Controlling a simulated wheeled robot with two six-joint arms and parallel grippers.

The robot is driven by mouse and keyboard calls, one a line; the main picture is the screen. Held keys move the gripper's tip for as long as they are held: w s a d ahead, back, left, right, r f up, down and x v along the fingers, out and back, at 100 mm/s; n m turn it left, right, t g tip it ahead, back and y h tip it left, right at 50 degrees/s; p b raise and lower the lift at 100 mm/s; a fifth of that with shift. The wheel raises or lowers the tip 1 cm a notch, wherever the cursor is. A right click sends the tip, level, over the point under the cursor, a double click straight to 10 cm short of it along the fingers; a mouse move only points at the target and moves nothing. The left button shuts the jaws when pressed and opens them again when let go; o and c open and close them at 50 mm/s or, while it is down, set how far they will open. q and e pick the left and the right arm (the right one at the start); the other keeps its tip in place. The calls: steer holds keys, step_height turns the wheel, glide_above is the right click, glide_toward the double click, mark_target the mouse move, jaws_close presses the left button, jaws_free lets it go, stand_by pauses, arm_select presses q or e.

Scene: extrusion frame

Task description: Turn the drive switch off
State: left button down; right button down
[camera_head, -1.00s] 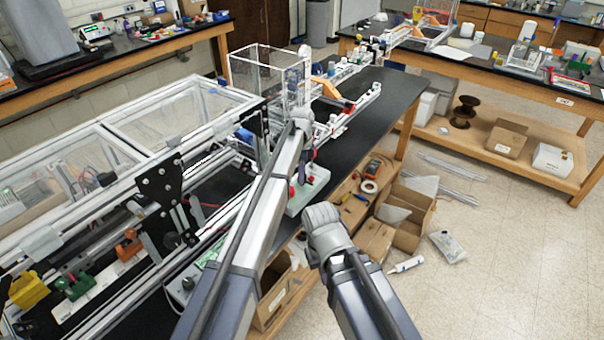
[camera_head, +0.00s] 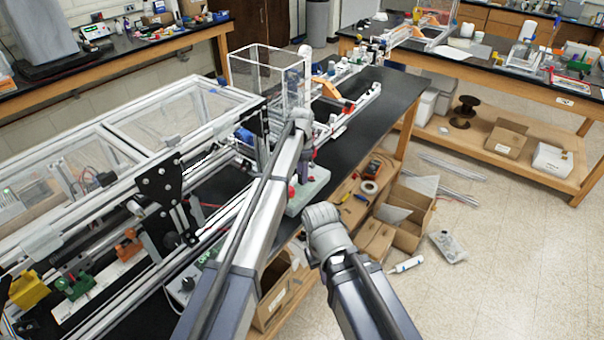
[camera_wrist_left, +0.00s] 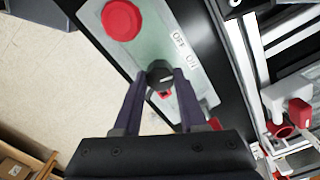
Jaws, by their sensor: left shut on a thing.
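The drive switch (camera_wrist_left: 160,75) is a black round knob with a white pointer mark, on a pale grey-green control box (camera_wrist_left: 190,25). White OFF and ON labels sit beside it, and the mark appears to lie toward the ON side in the left wrist view. My left gripper (camera_wrist_left: 160,82) has its two dark fingers closed around the knob, one on each side. In the head view the left gripper (camera_head: 303,174) is small over the box (camera_head: 314,190), and the knob is hidden there. My right gripper is not in view; only its arm shows.
A large red button (camera_wrist_left: 122,20) stands on the same box near the knob. A clear-panelled aluminium frame (camera_head: 165,115) fills the left side. Open cardboard boxes (camera_head: 405,215) stand below the bench.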

arm_select(q)
steer(key=n, duration=1.1)
steer(key=shift+n, duration=0.3)
stand_by(0.3)
steer(key=shift+c, duration=2.3)
jaws_free()
step_height(320, 180, up, 8)
steer(key=p, duration=0.8)
steer(key=shift+f, duration=0.1)
